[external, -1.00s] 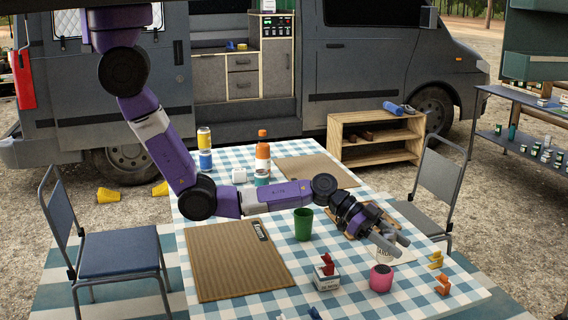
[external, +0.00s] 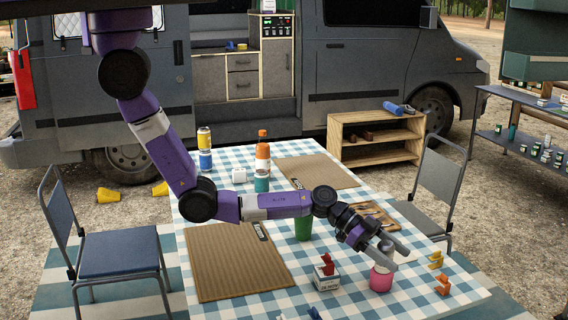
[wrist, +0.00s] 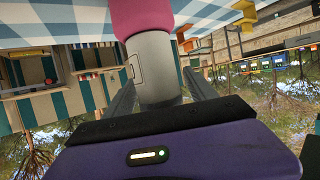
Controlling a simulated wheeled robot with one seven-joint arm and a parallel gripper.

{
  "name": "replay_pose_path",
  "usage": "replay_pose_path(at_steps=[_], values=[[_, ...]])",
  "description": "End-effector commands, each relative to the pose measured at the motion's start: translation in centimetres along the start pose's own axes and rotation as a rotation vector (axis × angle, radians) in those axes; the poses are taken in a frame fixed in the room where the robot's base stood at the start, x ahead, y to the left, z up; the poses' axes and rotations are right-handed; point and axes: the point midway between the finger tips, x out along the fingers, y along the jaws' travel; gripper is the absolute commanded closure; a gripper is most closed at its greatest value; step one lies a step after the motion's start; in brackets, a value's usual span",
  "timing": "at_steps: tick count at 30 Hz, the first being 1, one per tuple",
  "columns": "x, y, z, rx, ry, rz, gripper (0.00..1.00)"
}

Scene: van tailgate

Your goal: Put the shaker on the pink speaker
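The shaker is a plain grey cylinder (wrist: 156,65) in the wrist view, standing between the two fingers of my gripper (wrist: 158,80). In the external view my gripper (external: 390,256) is right over the pink speaker (external: 380,281), and the fingers and wrist largely hide the shaker. The speaker also shows as a pink surface (wrist: 150,14) just beyond the shaker's end. The shaker looks upright and its end meets the speaker in the picture; whether they touch I cannot tell.
A white box with a red piece on top (external: 326,277) stands left of the speaker. Yellow (external: 436,260) and orange (external: 443,285) pieces lie to its right. A green cup (external: 304,227) stands behind, under my forearm. A brown mat (external: 238,265) lies at left.

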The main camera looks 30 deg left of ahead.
Motion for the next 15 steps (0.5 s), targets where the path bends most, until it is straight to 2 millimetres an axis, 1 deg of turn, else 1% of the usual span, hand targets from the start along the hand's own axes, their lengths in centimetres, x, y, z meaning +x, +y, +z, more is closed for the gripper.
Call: replay_pose_path(at_steps=[8,11,15], values=[[-0.3,0.0,-0.5,0.000,0.000,0.000,0.35],[-1.6,-0.1,-0.2,0.000,0.001,-0.003,0.35],[-4.3,-0.1,-0.1,-0.001,0.001,-0.004,0.35]])
